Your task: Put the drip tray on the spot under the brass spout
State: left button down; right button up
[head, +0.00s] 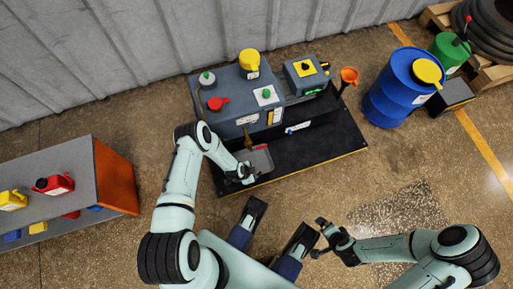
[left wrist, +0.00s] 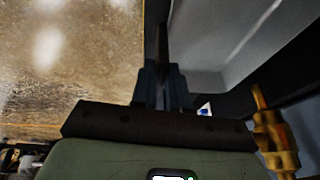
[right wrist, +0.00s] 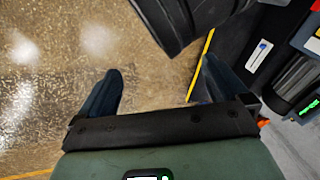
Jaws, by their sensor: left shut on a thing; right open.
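The drip tray (head: 263,160) is a grey shallow tray with some red, at the front left of the machine's dark base. My left gripper (head: 246,174) is shut on its near left side. In the left wrist view the shut fingers (left wrist: 163,85) are at the edge of the grey tray (left wrist: 215,40). The brass spout (head: 248,141) comes off the machine's front just behind the tray; it also shows in the left wrist view (left wrist: 275,135). The spot under it is hidden. Whether the tray touches the base is unclear. My right gripper (head: 322,238) is open and empty, over the floor.
The grey machine (head: 228,97) carries knobs and a yellow-capped filler. Its black base (head: 315,148) is bare at right. A blue drum (head: 393,95) and an orange funnel (head: 349,76) stand right. A bench (head: 112,180) with red and yellow cans stands left.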

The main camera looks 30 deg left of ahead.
pick_arm(q)
jog(key=shift+w+d, duration=0.25)
jog(key=shift+w, duration=0.3)
notch_tip(320, 180, down, 3)
jog(key=shift+w+d+f+b, duration=0.15)
jog(key=shift+f+b, duration=0.05)
jog(key=shift+b, duration=0.7)
pick_arm(e)
jog(key=s+f, duration=0.2)
jog(key=f, duration=0.1)
jog(key=shift+d+g, duration=0.4)
pick_arm(q)
jog(key=shift+f, duration=0.15)
jog(key=c, duration=1.1)
grip_release()
pick_arm(e)
jog(key=shift+s+f, duration=0.15)
jog(key=shift+s, duration=0.05)
jog(key=shift+w, duration=0.1)
